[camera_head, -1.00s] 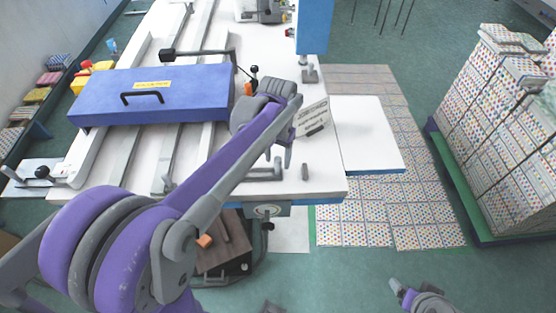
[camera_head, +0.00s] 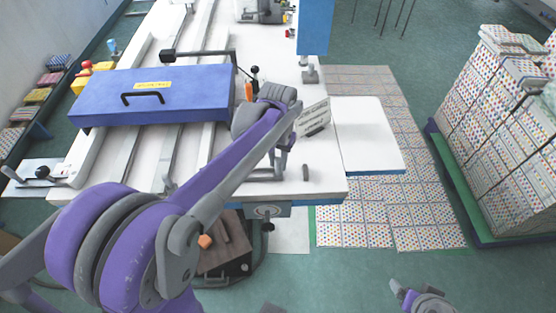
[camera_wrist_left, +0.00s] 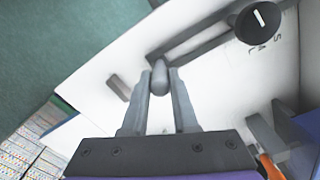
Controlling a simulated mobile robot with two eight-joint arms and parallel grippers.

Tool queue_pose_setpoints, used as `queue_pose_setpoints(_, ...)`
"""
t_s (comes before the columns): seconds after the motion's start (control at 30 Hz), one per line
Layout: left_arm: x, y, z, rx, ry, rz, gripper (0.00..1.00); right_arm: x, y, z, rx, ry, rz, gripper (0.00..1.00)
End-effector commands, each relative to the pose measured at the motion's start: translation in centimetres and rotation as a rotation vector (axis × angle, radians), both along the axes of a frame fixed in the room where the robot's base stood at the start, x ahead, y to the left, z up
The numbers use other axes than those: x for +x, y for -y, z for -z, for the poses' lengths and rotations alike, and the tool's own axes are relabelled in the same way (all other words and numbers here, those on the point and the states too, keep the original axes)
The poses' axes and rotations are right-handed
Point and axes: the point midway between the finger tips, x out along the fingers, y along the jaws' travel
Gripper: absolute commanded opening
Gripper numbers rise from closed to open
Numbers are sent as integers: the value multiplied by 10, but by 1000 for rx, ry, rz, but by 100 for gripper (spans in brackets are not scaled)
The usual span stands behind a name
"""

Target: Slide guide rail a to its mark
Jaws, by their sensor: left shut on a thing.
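Guide rail a, as far as I can tell, is the grey bar (camera_head: 262,179) lying on the white table top near its front right corner. In the left wrist view the bar (camera_wrist_left: 215,35) runs from the middle to the upper right, with a short upright post (camera_wrist_left: 160,78) at its near end. My left gripper (camera_head: 279,170) is lowered there. In the left wrist view its two fingers (camera_wrist_left: 160,85) are shut on the post. The mark cannot be made out. Part of my right arm's end (camera_head: 415,298) shows at the bottom edge, away from the table; its jaws are unclear.
A black knob (camera_wrist_left: 258,20) stands beside letters on the table. A blue cover (camera_head: 150,95) spans the long rails at the left. A white side panel (camera_head: 367,140) adjoins the table's right edge.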

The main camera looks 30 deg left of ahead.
Motion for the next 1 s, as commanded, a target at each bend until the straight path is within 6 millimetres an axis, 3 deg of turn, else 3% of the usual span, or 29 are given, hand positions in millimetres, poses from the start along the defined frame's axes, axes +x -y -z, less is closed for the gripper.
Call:
queue_pose_setpoints(0.2, -8, -13, 0, 1, -1, -3, 0, 0, 0, 2, 0, -1, 0, 82)
queue_pose_setpoints(0.43, -8, -13, 0, 0, 0, -1, 0, 0, 0, 1, 0, -1, 0, 82)
queue_pose_setpoints(0.47, -8, -13, 0, 0, 0, -1, 31, 0, 0, 1, 0, -1, 0, 82)
queue_pose_setpoints(0.6, -8, -13, 0, 0, 0, 0, 56, 0, 0, 1, 0, -1, 0, 82)
queue_pose_setpoints(1.0, -8, -13, -8, 0, 0, 0, 57, 0, 0, 0, 0, 0, 0, 82)
